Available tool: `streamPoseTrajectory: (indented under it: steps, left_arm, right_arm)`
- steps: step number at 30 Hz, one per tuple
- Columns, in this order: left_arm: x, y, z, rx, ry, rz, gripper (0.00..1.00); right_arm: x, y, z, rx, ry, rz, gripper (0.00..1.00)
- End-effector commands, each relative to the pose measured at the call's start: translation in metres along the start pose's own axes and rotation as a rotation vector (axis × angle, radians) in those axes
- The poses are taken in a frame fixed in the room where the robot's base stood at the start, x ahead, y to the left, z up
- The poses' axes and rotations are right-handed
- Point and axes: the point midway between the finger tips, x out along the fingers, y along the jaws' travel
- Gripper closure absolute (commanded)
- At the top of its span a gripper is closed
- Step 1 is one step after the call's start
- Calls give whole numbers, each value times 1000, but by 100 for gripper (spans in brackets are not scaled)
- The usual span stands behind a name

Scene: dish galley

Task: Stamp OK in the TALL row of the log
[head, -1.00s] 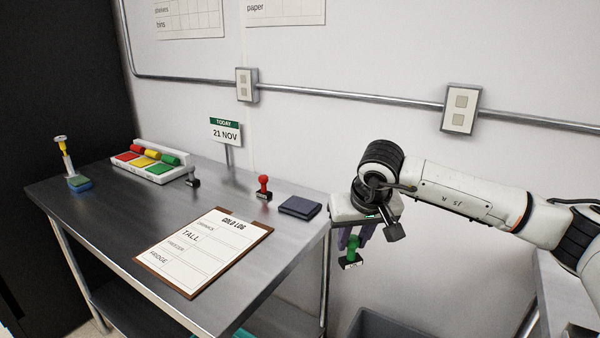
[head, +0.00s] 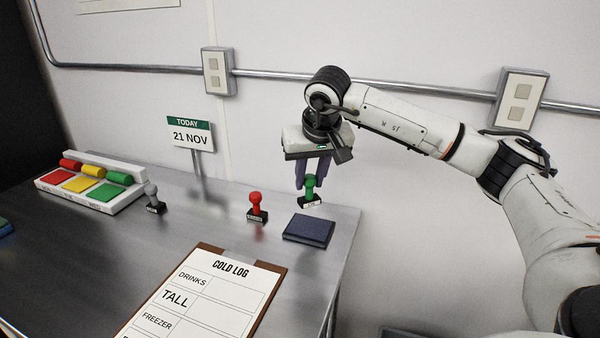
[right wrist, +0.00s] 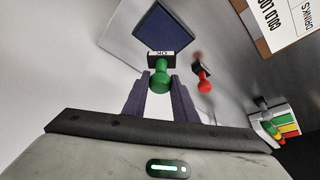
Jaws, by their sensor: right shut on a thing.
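My right gripper (head: 312,175) is shut on the green-handled stamp (head: 309,190) and holds it upright above the table's back right part, just behind the dark blue ink pad (head: 308,229). In the right wrist view the stamp (right wrist: 160,75) sits between the fingers, its block reads OK, and the pad (right wrist: 170,27) lies beyond it. The clipboard log (head: 277,278) lies at the front, headed COLD LOG. Its TALL row (head: 222,313) lies between DRINKS and FREEZER, and the cell beside it looks blank. My left gripper is not in view.
A red stamp (head: 256,206) stands left of the pad, and a grey stamp (head: 153,197) farther left. A tray of coloured pads (head: 120,203) sits at the left. A date sign (head: 193,133) reads 21 NOV. The table's right edge is close to the pad.

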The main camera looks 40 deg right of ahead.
Motion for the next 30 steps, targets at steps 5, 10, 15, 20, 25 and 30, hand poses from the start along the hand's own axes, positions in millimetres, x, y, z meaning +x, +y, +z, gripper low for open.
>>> streamPoseTrajectory:
  steps: [5,10,15,20,25,30]
  left_arm:
    - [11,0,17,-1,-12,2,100]
    - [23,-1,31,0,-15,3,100]
    - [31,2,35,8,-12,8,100]
    - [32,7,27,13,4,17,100]
    - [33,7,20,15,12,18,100]
    - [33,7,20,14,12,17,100]
  right_arm:
    - [16,0,7,0,0,0,89]
    - [33,0,15,-1,0,0,89]
    - [47,0,22,0,0,0,89]
    - [52,0,24,0,0,0,89]
    - [51,0,23,0,0,0,89]
    - [51,0,23,0,1,0,89]
